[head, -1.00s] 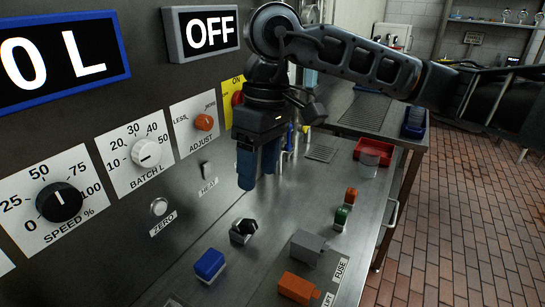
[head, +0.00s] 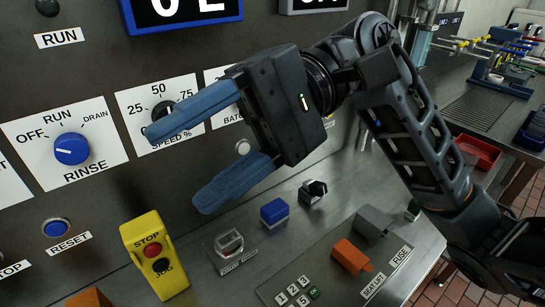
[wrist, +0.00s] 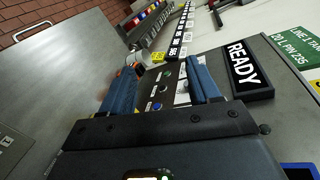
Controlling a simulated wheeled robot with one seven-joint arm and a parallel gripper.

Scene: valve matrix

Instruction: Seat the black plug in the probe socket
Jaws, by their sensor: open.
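My gripper (head: 178,172) is open and empty, its two blue fingers pointing left in front of the panel near the SPEED % knob. In the wrist view the fingers (wrist: 160,78) stand apart with nothing between them. A small black six-sided piece with a pale face (head: 313,191) sits on the steel counter, below and right of the fingers; it may be the black plug, but I cannot tell for sure. I cannot make out a socket labelled as the probe socket in either view.
The counter holds a blue block (head: 274,212), a grey block (head: 372,222), an orange block (head: 351,257), a clear-covered switch (head: 229,246), a keypad (head: 297,293) and a yellow STOP/JOG box (head: 154,254). The panel has a blue RINSE knob (head: 71,149). A red tray (head: 480,152) stands at right.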

